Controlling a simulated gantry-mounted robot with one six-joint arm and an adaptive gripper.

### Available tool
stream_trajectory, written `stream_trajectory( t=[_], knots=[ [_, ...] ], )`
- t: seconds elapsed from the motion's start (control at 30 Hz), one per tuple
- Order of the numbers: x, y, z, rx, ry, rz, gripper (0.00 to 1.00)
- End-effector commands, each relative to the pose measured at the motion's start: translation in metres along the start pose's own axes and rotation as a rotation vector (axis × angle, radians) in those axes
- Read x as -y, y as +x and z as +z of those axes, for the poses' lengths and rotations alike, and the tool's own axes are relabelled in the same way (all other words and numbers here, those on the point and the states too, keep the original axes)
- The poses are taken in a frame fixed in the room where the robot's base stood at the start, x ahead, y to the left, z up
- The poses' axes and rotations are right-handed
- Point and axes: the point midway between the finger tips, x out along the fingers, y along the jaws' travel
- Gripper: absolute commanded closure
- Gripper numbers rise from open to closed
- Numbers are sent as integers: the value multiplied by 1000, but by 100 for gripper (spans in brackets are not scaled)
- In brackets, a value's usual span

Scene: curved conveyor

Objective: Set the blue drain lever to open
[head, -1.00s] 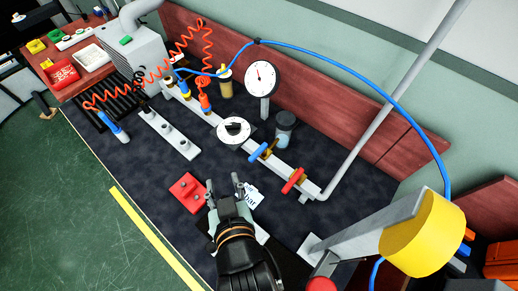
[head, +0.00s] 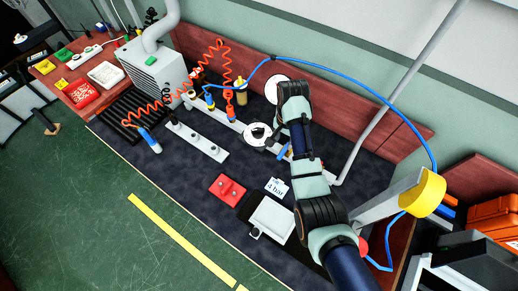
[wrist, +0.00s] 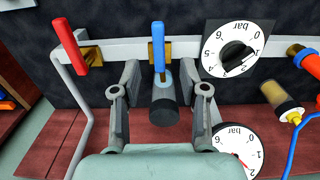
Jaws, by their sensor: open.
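The blue drain lever (wrist: 158,42) stands across the white pipe in the wrist view, on a brass fitting. In the head view only a piece of the blue lever (head: 284,152) shows beside my arm. My gripper (wrist: 160,90) is open, its two fingers apart on the left and right, just below the lever in the wrist picture. Nothing is held. A dark cylinder with a clear bowl (wrist: 163,100) shows between the fingers. In the head view my arm hides the fingertips.
A red lever (wrist: 70,45) sits left of the blue one in the wrist view. A black-knob dial (wrist: 236,50) and a pressure gauge (wrist: 235,150) stand to the right. The white pipe (wrist: 120,48) runs across.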

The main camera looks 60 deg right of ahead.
Motion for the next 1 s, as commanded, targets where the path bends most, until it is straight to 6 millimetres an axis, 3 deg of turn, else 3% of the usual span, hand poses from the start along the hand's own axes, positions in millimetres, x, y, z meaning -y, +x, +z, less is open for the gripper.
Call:
stream_trajectory(
  t=[0.17, 0.5, 0.83, 1.0],
  knots=[
    [0, 17, 1, 2, -3, 2, 56],
    [1, 74, 2, -1, -6, 0, 56],
    [1, 80, 2, -2, -7, -2, 56],
    [1, 80, 2, -2, -7, -2, 83]
  ],
)
